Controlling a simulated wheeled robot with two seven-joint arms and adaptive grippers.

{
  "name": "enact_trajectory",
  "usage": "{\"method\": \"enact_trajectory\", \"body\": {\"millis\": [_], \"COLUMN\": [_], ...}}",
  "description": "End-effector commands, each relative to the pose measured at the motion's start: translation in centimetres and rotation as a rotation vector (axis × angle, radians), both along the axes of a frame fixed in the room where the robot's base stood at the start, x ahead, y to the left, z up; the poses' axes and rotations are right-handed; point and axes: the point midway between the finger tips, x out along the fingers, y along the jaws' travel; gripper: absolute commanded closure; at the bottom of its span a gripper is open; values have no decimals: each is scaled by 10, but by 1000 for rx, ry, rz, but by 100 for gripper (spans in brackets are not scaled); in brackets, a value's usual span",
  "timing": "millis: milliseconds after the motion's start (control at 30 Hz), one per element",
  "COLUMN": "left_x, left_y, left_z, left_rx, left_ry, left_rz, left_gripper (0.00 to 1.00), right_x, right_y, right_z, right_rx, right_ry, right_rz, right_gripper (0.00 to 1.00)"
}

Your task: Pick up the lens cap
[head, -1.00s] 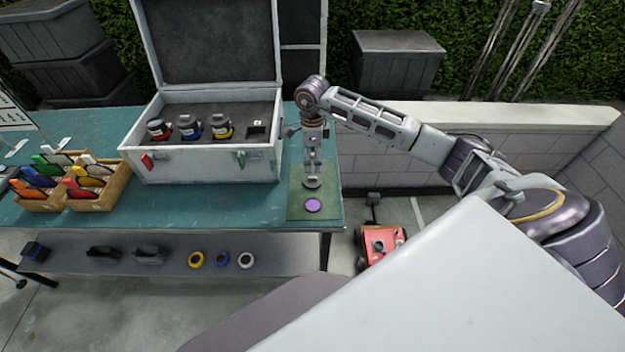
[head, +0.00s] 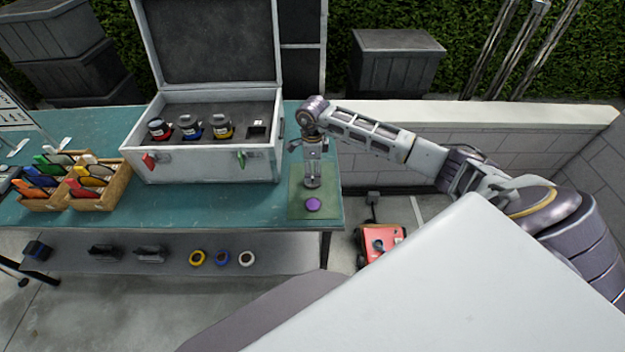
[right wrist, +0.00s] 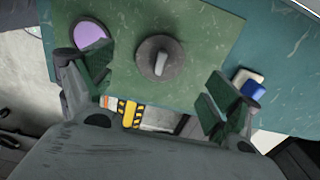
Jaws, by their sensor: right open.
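The lens cap (right wrist: 160,60) appears to be the dark round disc with a light raised grip on its top. It lies on a green mat (right wrist: 205,38) on the teal table. My right gripper (right wrist: 152,86) is open and empty, pointing down, with the disc showing between its fingers in the right wrist view. In the head view the right gripper (head: 313,176) is low over the mat and largely hides the disc. I cannot tell how close the fingertips are to it. A purple disc (head: 313,205) lies on the mat beside it. My left gripper is not in view.
An open case (head: 205,165) with several lenses stands left of the mat. Wooden boxes (head: 98,203) of coloured items stand further left. The table's front and right edges are close to the mat. A red wheeled thing (head: 380,243) is on the floor.

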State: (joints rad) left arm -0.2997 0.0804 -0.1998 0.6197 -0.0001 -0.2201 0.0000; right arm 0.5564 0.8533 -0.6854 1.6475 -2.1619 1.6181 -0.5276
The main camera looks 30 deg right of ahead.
Motion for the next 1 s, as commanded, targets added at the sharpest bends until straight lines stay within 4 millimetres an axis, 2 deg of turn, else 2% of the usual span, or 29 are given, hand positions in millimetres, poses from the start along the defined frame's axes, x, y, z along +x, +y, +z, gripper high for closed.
{"method": "enact_trajectory", "body": {"millis": [267, 500, 1000], "left_x": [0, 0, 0], "left_y": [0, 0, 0], "left_z": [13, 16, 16], "left_rx": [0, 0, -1], "left_ry": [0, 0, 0], "left_rz": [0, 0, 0], "left_gripper": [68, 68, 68], "right_x": [-1, 0, 0], "right_y": [0, -1, -1], "right_z": [-24, -44, -45], "right_rx": [2, 1, 1], "right_ry": [3, 0, -1], "right_rz": [-1, 0, 0], "right_gripper": [11, 11, 12]}}
